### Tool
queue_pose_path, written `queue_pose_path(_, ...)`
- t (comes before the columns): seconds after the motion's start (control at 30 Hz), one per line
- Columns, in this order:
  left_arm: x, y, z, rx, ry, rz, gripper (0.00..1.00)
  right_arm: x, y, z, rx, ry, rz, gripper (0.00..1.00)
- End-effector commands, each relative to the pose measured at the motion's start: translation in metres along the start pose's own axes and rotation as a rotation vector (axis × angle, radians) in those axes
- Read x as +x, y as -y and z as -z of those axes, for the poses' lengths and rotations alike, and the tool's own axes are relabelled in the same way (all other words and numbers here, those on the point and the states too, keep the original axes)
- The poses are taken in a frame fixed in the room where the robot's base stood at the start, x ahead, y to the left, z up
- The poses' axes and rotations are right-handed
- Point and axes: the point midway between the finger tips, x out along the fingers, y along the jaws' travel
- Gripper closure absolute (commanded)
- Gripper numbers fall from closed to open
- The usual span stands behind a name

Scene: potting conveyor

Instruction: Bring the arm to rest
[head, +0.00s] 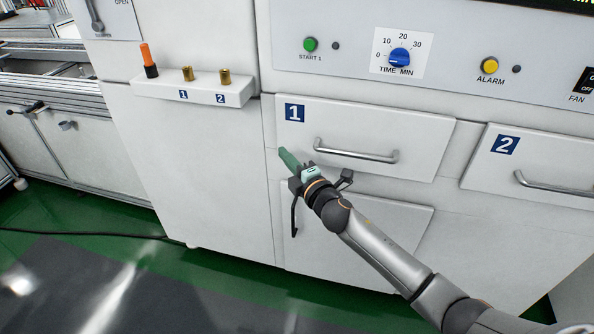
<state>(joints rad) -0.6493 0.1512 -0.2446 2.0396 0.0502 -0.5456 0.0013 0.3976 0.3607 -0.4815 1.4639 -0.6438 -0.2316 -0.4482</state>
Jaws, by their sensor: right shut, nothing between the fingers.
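My right gripper (289,160) is in the middle of the head view, at the end of my right arm, which comes in from the lower right. Its green fingers are together and hold nothing. They point up and left, by the lower left corner of drawer 1 (410,133). I cannot tell whether the fingertips touch the cabinet front. My left gripper is not in view.
Drawer 1 has a metal bar handle (357,153); drawer 2 (545,155) is to its right. Both look closed. A white ledge (205,90) sticks out at the left with an orange-and-black peg (149,60). Green and grey floor (130,270) is open at lower left.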

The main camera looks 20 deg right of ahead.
Motion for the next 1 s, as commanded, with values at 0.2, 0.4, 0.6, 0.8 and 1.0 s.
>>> queue_pose_path(0.2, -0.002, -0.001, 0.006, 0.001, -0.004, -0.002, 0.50, -0.039, 0.000, 0.001, 0.000, -0.002, 0.002, 1.00)
queue_pose_path(0.4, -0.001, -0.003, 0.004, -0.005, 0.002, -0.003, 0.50, -0.057, 0.000, 0.002, 0.000, -0.003, 0.001, 1.00)
queue_pose_path(0.6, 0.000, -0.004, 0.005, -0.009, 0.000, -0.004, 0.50, -0.062, 0.002, 0.002, 0.006, -0.002, 0.003, 1.00)
queue_pose_path(0.8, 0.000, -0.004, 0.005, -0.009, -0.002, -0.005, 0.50, -0.095, 0.051, 0.019, 0.254, 0.024, 0.114, 1.00)
queue_pose_path(1.0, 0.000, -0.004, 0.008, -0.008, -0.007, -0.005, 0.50, -0.180, 0.138, 0.054, 0.799, 0.153, 0.354, 1.00)
